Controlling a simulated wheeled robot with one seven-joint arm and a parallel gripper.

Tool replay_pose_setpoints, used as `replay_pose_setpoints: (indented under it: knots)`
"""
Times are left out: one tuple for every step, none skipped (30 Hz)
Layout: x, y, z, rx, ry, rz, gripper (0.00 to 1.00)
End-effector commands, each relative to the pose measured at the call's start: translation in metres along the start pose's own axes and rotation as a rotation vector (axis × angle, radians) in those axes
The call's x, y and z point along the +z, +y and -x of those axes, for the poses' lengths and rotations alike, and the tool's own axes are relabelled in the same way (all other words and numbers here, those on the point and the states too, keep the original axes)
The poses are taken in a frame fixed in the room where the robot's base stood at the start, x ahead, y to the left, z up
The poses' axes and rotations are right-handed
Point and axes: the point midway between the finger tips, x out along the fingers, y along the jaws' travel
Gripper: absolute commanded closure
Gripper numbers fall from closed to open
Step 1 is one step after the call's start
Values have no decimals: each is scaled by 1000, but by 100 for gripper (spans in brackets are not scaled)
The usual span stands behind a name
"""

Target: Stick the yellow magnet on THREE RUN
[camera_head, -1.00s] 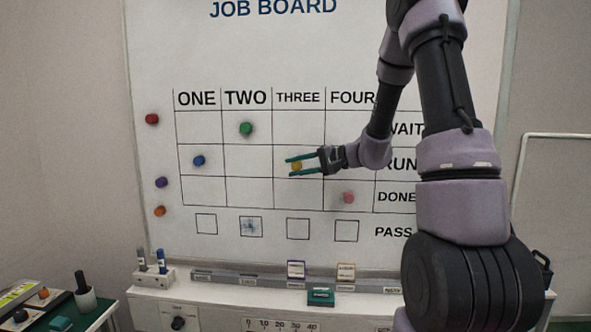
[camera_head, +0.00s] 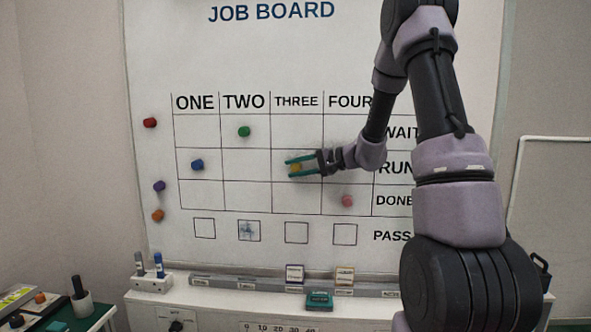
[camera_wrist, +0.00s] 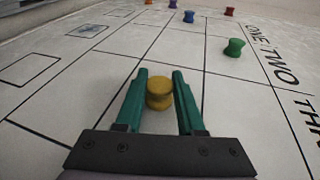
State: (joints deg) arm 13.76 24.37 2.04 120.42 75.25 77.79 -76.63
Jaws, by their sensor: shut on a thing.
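The yellow magnet (camera_head: 296,168) is between the green fingers of my gripper (camera_head: 297,166), in front of the THREE column at the RUN row of the job board (camera_head: 420,60). In the wrist view the yellow magnet (camera_wrist: 159,93) sits upright between the fingertips of my gripper (camera_wrist: 158,88), which is shut on it. The magnet's base appears at or very close to the white board surface; I cannot tell for certain whether it touches. The THREE RUN cell is partly hidden by my gripper.
A green magnet (camera_head: 244,132) is in TWO WAIT, a blue magnet (camera_head: 197,165) in ONE RUN and a pink magnet (camera_head: 347,201) in FOUR DONE. Red (camera_head: 150,122), purple (camera_head: 159,186) and orange (camera_head: 158,215) magnets sit left of the grid. A ledge (camera_head: 270,284) runs below.

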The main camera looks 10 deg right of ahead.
Motion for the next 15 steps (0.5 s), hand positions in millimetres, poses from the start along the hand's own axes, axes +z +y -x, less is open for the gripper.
replay_pose_setpoints:
  knots:
    - [0,0,0,0,1,0,100]
    - [0,0,0,0,1,0,100]
    - [0,0,0,0,1,0,100]
    - [0,0,0,0,1,0,100]
    - [0,0,0,0,1,0,100]
    - [0,0,0,0,1,0,100]
    - [0,0,0,0,1,0,100]
    - [0,0,0,0,1,0,100]
    - [0,0,0,0,1,0,47]
    - [0,0,0,0,1,0,36]
    - [0,0,0,0,1,0,27]
    - [0,0,0,0,1,0,27]
    - [0,0,0,0,1,0,27]
    - [0,0,0,0,0,0,27]
    - [0,0,0,0,0,0,27]
